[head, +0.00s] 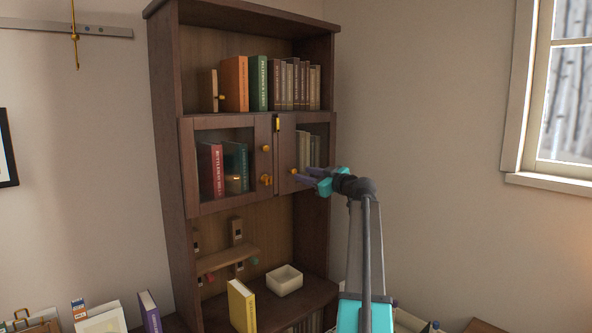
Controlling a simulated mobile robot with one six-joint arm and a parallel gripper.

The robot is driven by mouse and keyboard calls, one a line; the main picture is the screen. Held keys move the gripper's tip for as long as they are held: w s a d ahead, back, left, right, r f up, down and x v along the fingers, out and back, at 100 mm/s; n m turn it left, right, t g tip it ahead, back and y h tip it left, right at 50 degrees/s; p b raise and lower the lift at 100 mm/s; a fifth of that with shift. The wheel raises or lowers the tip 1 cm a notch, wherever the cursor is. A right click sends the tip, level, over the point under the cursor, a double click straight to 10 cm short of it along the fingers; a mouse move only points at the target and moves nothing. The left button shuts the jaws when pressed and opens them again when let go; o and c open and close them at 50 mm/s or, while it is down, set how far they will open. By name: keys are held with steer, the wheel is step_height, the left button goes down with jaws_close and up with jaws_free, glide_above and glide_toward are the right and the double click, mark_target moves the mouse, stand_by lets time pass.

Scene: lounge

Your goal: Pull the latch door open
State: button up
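The dark wooden cabinet has two glazed doors side by side. The left door (262,160) has a round brass knob (267,148) and a brass latch piece (266,180) below it. The right door (287,150) has a brass piece (277,124) at its upper left edge and a small brass knob (294,171). Both doors look shut or nearly so; a narrow gap shows between them. My gripper (306,176) is in front of the right door, just right of its knob. Its two fingers look apart, with nothing visible between them. Whether a fingertip touches the knob cannot be told.
Books (236,84) stand on the top shelf, and more show behind the glass. A window (567,90) is at right. Bare wall lies right of the cabinet.

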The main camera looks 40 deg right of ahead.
mark_target(294, 172)
steer(key=shift+w+d+p, duration=0.15)
steer(key=shift+w+p, duration=0.3)
steer(key=shift+w, duration=0.9)
steer(key=shift+w+d+p, duration=0.1)
steer(key=shift+w+p, duration=0.35)
steer(key=shift+w, duration=0.85)
steer(key=shift+c, duration=0.2)
jaws_close()
steer(key=shift+a+f, duration=0.1)
steer(key=shift+a, duration=0.05)
